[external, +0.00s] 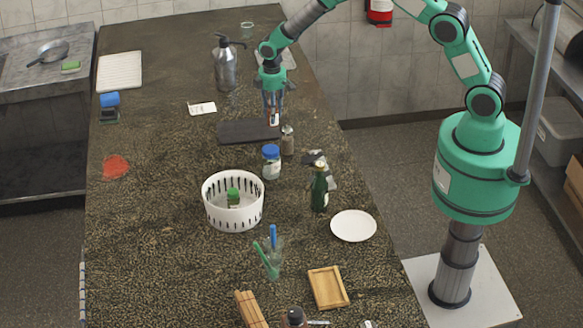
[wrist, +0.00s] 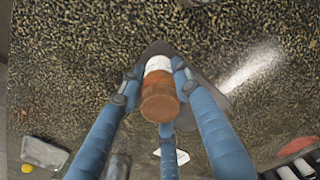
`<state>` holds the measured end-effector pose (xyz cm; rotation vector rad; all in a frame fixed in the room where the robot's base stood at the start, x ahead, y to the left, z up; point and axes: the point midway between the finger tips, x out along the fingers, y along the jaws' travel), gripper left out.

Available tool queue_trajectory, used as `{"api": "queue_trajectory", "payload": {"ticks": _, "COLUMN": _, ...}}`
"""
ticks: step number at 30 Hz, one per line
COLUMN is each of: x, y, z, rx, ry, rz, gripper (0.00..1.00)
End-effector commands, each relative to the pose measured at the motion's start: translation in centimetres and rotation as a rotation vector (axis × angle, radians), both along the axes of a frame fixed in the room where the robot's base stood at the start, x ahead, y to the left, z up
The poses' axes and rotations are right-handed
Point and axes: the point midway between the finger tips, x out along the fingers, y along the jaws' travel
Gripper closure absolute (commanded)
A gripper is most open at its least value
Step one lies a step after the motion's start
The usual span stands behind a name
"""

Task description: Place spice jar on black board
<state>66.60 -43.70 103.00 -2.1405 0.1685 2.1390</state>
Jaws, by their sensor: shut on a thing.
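The spice jar (wrist: 158,92), brown with a white band, is between the blue fingers of my gripper (wrist: 155,78) in the wrist view. In the external view, the jar (external: 275,118) shows small below my gripper (external: 273,108), which points down and is shut on it. The black board (external: 240,132) is a flat dark rectangle on the counter. The jar appears over the board's right end. I cannot tell whether its base touches the board. In the wrist view a dark shape lies behind the jar; I cannot tell whether it is the board.
A small shaker (external: 288,142) and a blue-lidded jar (external: 271,162) stand close to the board's right front. A white basket (external: 218,216), a dark green bottle (external: 319,190) and a plate (external: 354,226) are nearer. A metal pump bottle (external: 226,66) stands behind. The counter's left middle is mostly clear.

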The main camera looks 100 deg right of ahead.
Motion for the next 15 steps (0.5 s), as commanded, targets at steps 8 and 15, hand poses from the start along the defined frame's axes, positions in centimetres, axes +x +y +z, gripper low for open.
{"api": "queue_trajectory", "payload": {"ticks": 8, "x": 2.5, "y": -1.6, "z": -0.3, "rx": 0.0, "ry": 0.0, "rz": 0.0, "gripper": 0.97}}
{"api": "queue_trajectory", "payload": {"ticks": 15, "x": 2.9, "y": -1.9, "z": -0.3, "rx": 0.0, "ry": 0.0, "rz": 0.0, "gripper": 0.97}}
